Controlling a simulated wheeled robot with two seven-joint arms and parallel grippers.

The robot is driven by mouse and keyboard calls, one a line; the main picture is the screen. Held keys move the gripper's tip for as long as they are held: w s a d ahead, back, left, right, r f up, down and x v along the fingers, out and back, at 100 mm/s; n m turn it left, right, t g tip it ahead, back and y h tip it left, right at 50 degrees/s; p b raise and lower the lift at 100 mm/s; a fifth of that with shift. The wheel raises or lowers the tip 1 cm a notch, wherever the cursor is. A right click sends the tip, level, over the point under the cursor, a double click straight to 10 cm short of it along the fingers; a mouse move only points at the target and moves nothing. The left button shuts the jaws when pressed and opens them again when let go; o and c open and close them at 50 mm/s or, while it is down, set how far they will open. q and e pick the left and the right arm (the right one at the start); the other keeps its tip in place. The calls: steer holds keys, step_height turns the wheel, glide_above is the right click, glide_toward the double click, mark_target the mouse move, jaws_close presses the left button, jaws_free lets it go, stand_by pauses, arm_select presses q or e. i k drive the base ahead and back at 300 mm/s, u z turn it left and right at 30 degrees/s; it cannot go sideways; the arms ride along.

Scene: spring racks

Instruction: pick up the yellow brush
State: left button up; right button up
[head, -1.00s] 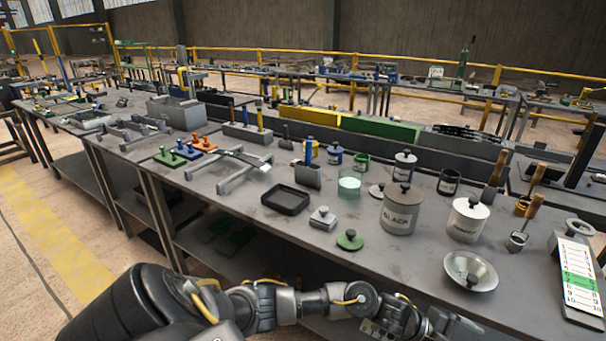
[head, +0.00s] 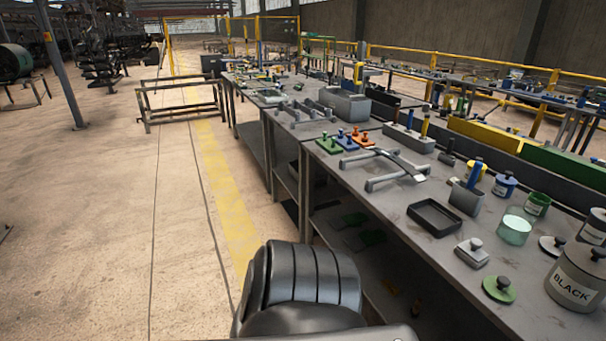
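A long grey holder (head: 400,138) stands on the long workbench, right of the picture's middle. A yellow upright handle (head: 425,123) sticks up from its right part, with a blue handle (head: 411,112) beside it. The yellow handle looks like the yellow brush; its lower end is hidden in the holder. Another upright yellow piece (head: 359,72) stands farther back by a grey box. Neither of my grippers is in view; only a dark part of my own arm shows at the bottom.
The workbench (head: 395,205) carries a black tray (head: 434,217), a grey rack (head: 383,170), small coloured stamps (head: 347,141), a blue-handled tool in a grey cup (head: 467,195) and a BLACK jar (head: 577,283). The floor left of the bench, with its yellow stripe (head: 225,200), is open.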

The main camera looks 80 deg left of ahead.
mark_target(427, 116)
steer(key=u, duration=0.15)
steer(key=k, duration=0.45)
steer(key=u, duration=0.55)
steer(key=k, duration=0.85)
steer(key=u, duration=1.1)
steer(key=i, duration=1.8)
steer(key=z, duration=0.15)
